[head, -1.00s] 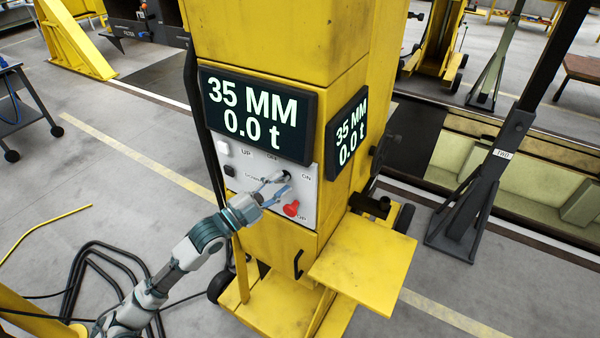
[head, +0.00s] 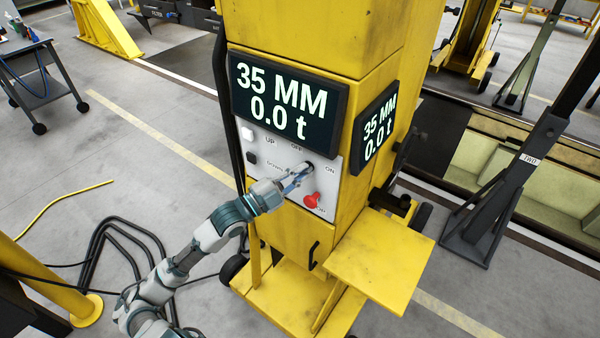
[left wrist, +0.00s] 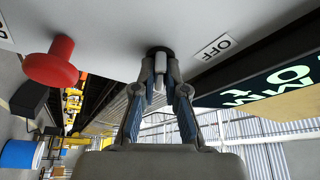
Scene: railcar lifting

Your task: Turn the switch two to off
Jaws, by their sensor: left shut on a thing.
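The rotary switch (left wrist: 160,62) sits on the light grey control panel (head: 268,176) of the yellow lifting jack. In the head view it lies between the OFF and ON labels, mostly covered by my gripper. My left gripper (head: 305,172) is at the panel with its fingers shut on the switch knob. In the left wrist view, its two fingers (left wrist: 160,88) close around the pale grip of the knob at the black round base. The OFF label (left wrist: 217,46) is just to the right there. My right gripper is not in view.
A red knob (head: 312,200) sticks out below right of the switch. White (head: 247,134) and dark (head: 251,158) buttons are at the panel's left. A display (head: 284,104) reads 35 MM and 0.0 t. A yellow shelf (head: 380,258) juts out at lower right.

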